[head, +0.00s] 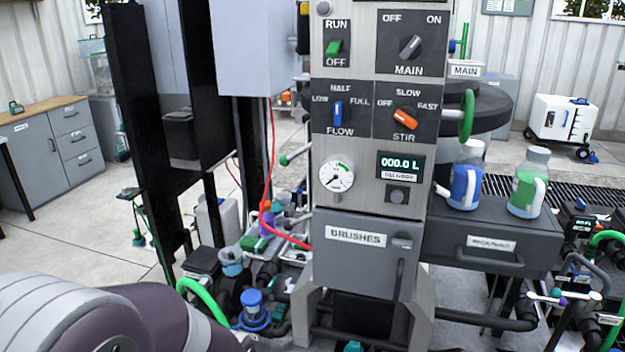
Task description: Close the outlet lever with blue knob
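I cannot clearly pick out the outlet lever with the blue knob. A pipe manifold (545,297) at the lower right carries small ball knobs, one teal (556,292) and one purple (563,301); they are too small to read as lever positions. A blue round fitting (252,300) sits among pipes at the lower left of the panel, and I cannot tell if it belongs to a lever. Neither gripper shows; only a grey and purple part of my own arm fills the lower left corner.
A grey control panel (365,204) stands in the middle, with a BRUSHES door (357,265) below. Two jugs, blue (465,188) and green (527,194), stand on a grey drawer unit (440,237) to its right. A red hose (267,195) hangs left. Open floor (75,235) lies left.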

